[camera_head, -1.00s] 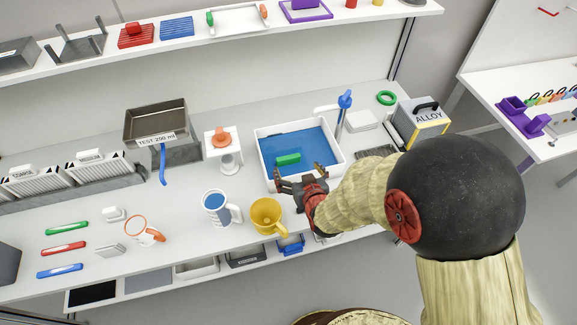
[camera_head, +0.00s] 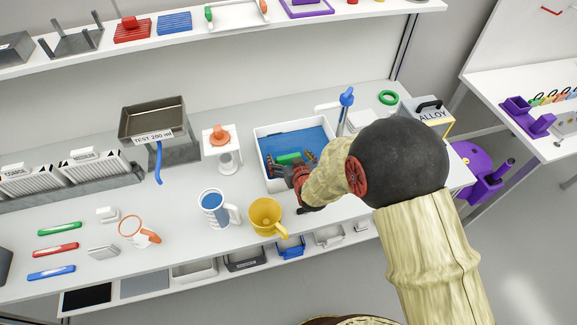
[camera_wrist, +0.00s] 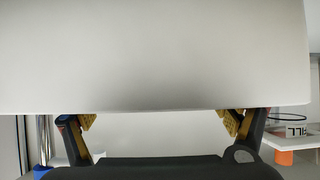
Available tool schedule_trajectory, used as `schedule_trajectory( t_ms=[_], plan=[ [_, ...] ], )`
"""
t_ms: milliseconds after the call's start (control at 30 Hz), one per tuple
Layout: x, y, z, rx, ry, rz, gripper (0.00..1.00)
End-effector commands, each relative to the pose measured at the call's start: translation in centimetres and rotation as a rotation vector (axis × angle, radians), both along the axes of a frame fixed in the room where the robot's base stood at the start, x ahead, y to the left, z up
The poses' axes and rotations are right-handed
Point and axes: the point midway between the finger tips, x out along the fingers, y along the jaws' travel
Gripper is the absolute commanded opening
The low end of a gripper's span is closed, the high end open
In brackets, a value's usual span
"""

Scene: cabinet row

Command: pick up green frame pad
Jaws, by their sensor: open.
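The block does not show in the wrist view, where a plain pale surface fills most of the picture. Whether a finger touches the block I cannot tell.
A yellow mug (camera_head: 266,216) and a blue-and-white mug (camera_head: 213,208) stand in front of the tray. A blue-topped tap (camera_head: 346,97) rises at its right back. A white stand with an orange top (camera_head: 219,137) is to the left. A shelf (camera_head: 250,31) runs above.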

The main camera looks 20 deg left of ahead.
Motion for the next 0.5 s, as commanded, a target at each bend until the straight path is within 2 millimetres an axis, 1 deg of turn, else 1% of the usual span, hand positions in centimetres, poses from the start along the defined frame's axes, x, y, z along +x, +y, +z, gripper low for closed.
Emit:
schedule_trajectory(
  t_ms=[100,267,500],
  plan=[
    [0.39,0.24,-0.14,0.001,-0.001,0.000,0.89],
    [0.38,0.23,-0.08,0.001,-0.001,0.000,0.89],
    [0.36,0.22,-0.08,0.001,-0.001,0.000,0.77]
  ],
)
